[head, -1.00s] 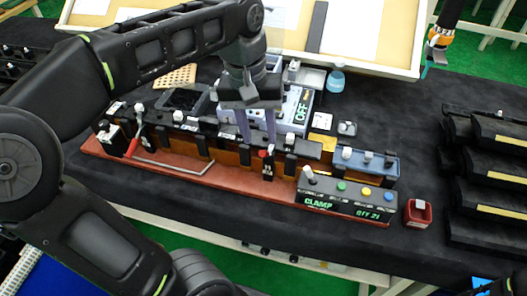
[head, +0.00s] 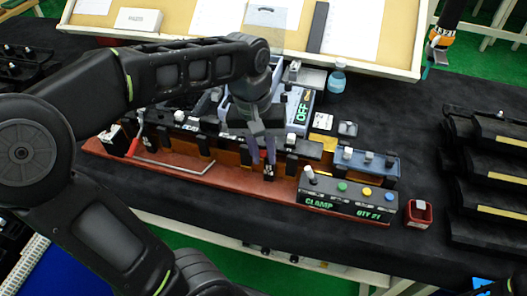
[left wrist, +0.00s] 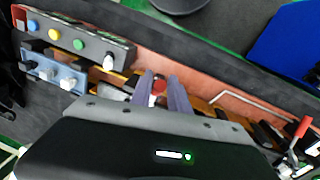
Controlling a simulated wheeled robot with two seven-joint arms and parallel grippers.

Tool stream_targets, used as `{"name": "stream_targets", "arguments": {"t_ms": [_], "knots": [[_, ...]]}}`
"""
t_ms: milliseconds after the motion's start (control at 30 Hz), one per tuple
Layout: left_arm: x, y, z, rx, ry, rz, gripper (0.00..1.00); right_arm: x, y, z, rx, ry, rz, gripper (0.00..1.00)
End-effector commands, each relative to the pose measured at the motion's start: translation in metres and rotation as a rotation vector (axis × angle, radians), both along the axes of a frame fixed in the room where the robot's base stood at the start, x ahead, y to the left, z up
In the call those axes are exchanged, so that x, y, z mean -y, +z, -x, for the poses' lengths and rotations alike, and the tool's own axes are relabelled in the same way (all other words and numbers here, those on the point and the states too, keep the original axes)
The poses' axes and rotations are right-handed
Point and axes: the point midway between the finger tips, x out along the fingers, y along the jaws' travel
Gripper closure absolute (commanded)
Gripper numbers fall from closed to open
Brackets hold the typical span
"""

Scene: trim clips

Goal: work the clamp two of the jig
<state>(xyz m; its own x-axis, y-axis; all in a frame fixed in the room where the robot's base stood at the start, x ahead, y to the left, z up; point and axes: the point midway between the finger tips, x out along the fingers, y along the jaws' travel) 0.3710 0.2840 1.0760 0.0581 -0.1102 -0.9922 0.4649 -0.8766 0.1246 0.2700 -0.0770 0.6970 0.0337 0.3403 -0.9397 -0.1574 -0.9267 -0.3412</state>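The jig is a long red-brown base (head: 230,184) with a row of black clamps and amber strips. A small red-topped clamp handle (left wrist: 159,87) stands near its middle, and its black lower part (head: 269,174) shows in the head view. I cannot read a number on it. My left gripper (head: 263,160) points down over it; in the left wrist view its fingers (left wrist: 160,80) lie on both sides of the red top, close against it.
A control box (head: 346,197) reading CLAMP and QTY 21 stands at the jig's right end, beside a small red bin (head: 418,213). A red-handled lever (head: 134,143) stands at the left end. Black stacked trays (head: 490,165) are at right. The dark table between is clear.

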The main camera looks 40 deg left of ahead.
Motion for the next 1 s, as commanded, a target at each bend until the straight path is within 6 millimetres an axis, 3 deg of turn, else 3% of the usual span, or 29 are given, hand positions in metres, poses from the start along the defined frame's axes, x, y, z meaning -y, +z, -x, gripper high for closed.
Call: {"name": "stream_targets", "arguments": {"t_ms": [233,1000], "knots": [[-0.0001,0.0002,-0.0001,0.000,0.000,0.000,1.00,0.0000,0.0000,0.0001,0.000,0.000,0.000,1.00],[-0.0001,0.0004,-0.0001,0.001,0.000,0.000,1.00,-0.0001,0.0001,0.0000,0.000,0.000,0.000,1.00]]}}
